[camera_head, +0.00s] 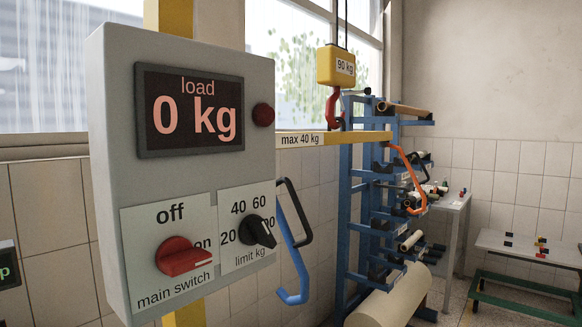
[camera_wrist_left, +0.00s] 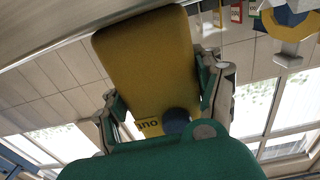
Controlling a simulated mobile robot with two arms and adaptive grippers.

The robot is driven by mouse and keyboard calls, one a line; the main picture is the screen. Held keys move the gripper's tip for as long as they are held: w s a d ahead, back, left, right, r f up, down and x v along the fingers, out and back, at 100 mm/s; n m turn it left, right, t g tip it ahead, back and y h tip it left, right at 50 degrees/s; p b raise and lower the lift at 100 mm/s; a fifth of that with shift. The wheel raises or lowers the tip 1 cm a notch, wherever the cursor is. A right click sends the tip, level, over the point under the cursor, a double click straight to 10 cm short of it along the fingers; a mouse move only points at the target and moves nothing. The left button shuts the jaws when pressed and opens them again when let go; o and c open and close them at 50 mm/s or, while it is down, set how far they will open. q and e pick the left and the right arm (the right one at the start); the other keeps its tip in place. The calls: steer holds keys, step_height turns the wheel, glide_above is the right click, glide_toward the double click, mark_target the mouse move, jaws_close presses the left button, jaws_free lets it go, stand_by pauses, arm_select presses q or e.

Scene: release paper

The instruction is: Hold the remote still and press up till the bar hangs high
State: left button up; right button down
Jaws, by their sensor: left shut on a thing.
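In the left wrist view my left gripper (camera_wrist_left: 165,95) has green-and-grey fingers on both sides of a yellow remote (camera_wrist_left: 145,65) and is shut on it. A dark blue round button (camera_wrist_left: 177,121) and a small label show at the remote's near end. In the head view the yellow bar (camera_head: 350,138), marked "max 40 kg", is level just below the yellow 90 kg hoist block (camera_head: 337,66) and its red hook (camera_head: 333,106). Blue, black and orange hooks hang from the bar. Neither gripper shows in the head view.
A grey box (camera_head: 105,160) at left reads "load 0 kg". Its red main switch (camera_head: 182,257) has its white mark toward "on"; a black limit knob (camera_head: 258,231) is beside it. A blue rack (camera_head: 346,215) with rolls stands behind the bar. A low bench (camera_head: 510,245) is at right.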

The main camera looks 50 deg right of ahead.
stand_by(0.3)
arm_select(q)
steer(key=o, duration=1.8)
steer(key=shift+o, duration=0.2)
steer(key=shift+f, duration=0.15)
steer(key=shift+s, duration=0.2)
steer(key=s, duration=1.1)
steer(key=shift+s, duration=0.3)
steer(key=shift+a, duration=0.1)
